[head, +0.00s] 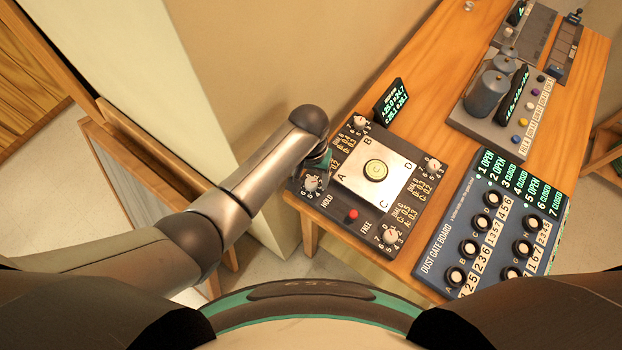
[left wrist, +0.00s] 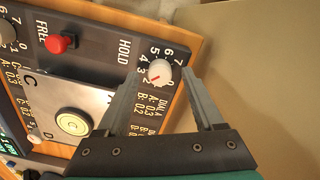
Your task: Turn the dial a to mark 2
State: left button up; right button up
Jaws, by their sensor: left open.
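Dial A (head: 312,184) is a pale round knob at the left corner of a dark panel (head: 335,228). It also shows in the left wrist view (left wrist: 160,70), with a short red line on its face pointing to the lower left, roughly toward the 2. I cannot tell whether it meets that mark exactly. My left gripper (head: 320,164) is open at the dial. In the left wrist view its fingers (left wrist: 162,74) lie on either side of the knob. Contact cannot be told. My right gripper is not in view.
The panel carries other dials, such as dial C (head: 391,235), a pale plate with a round centre (head: 375,170), and a red knob (head: 352,215) between HOLD and FREE. A small display (head: 391,100) stands behind. The dust gate board (head: 440,250) is to the right.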

pick_arm(q)
jog(key=shift+f, duration=0.65)
jog(key=shift+c, duration=0.2)
grip_shut()
